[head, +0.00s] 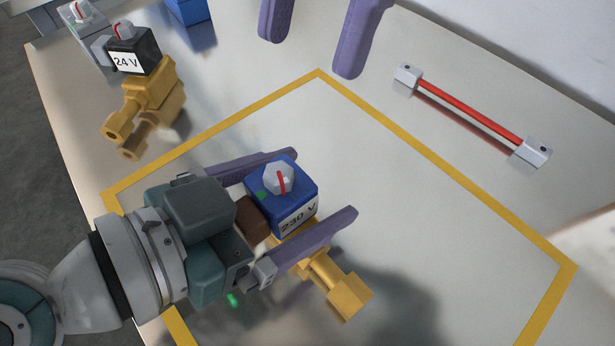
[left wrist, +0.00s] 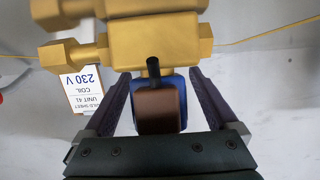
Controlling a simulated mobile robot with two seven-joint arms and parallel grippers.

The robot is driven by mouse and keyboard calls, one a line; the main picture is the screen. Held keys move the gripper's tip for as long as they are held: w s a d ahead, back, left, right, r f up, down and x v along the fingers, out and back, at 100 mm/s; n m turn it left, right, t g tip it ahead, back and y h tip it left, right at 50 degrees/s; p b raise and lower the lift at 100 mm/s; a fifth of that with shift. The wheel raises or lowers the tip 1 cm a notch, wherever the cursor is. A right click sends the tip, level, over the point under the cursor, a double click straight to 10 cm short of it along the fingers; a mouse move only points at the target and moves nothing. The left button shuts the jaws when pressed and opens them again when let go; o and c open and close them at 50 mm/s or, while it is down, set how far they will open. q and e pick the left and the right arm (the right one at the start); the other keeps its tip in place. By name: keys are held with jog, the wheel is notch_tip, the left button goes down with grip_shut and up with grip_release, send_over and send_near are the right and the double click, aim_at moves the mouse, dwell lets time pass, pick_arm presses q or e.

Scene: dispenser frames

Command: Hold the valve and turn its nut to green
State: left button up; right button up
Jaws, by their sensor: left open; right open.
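The valve has a blue 230 V coil (head: 277,207) on a brass body (head: 342,287), inside the yellow outline. On top is a grey hex nut (head: 278,178) with a red line, which points toward the label side. A green mark (head: 262,195) lies left of the nut, away from the red line. My left gripper (head: 322,183) is open, its purple fingers on either side of the coil. In the left wrist view, the brass body (left wrist: 160,40), a brown block (left wrist: 158,110) and part of the blue coil show between the fingers, with gaps. My right gripper (head: 308,55) is open and empty beyond the valve.
A black 24 V valve (head: 135,52) on brass stands at the upper left, with a grey unit (head: 82,18) behind it. A red bar (head: 470,108) with grey end blocks lies at the right. A printed 230 V card (left wrist: 88,90) shows in the wrist view.

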pick_arm(q)
jog(key=shift+w+d+f, duration=0.2)
jog(key=shift+w+d, duration=0.05)
jog(key=shift+d, duration=0.15)
grip_shut()
dwell(0.6)
dwell(1.1)
